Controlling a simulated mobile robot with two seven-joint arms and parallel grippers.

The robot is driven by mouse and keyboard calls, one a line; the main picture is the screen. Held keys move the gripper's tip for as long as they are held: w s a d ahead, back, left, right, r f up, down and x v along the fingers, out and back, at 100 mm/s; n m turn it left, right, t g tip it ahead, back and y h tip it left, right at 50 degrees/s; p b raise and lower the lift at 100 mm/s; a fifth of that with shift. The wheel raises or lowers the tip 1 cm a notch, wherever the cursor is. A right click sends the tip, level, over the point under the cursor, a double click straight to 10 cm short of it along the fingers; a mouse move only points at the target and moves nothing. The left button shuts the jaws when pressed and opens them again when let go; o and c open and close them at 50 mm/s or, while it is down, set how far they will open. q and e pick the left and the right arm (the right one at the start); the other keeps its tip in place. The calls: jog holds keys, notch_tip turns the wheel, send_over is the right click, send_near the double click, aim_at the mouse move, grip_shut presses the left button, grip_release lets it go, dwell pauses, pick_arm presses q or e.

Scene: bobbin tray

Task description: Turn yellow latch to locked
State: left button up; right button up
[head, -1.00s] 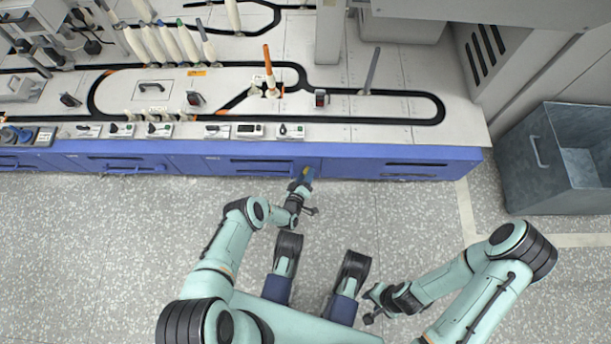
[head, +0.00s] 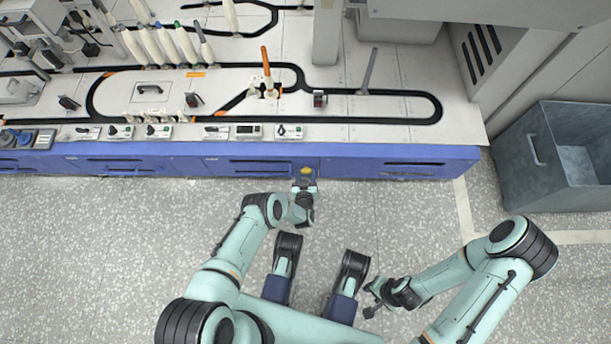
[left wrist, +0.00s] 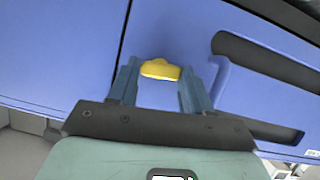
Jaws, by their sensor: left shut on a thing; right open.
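The yellow latch (left wrist: 160,69) is on the blue front panel (left wrist: 170,30) and sits between my left gripper's fingers in the left wrist view. It also shows in the head view (head: 307,171), on the front of the blue cabinet just below the counter. My left gripper (head: 305,181) is shut on the latch; in the left wrist view its two fingers (left wrist: 157,84) are on either side of it. My right gripper (head: 371,299) is open and empty, low over the floor, well away from the cabinet.
The blue cabinet front (head: 420,160) runs along below a white counter (head: 360,134) with a black track and several spindles. A dark handle slot (left wrist: 262,60) lies right of the latch. A grey bin (head: 530,180) stands at the right. The floor before the cabinet is clear.

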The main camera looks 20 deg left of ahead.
pick_arm(q)
jog(key=shift+m+y, duration=0.4)
pick_arm(e)
jog(key=shift+s+f, duration=0.2)
jog(key=shift+s, duration=0.2)
pick_arm(q)
jog(key=shift+w, duration=0.1)
jog(key=o, duration=1.1)
jog(key=shift+c, duration=0.2)
pick_arm(e)
jog(key=shift+s+d, duration=0.1)
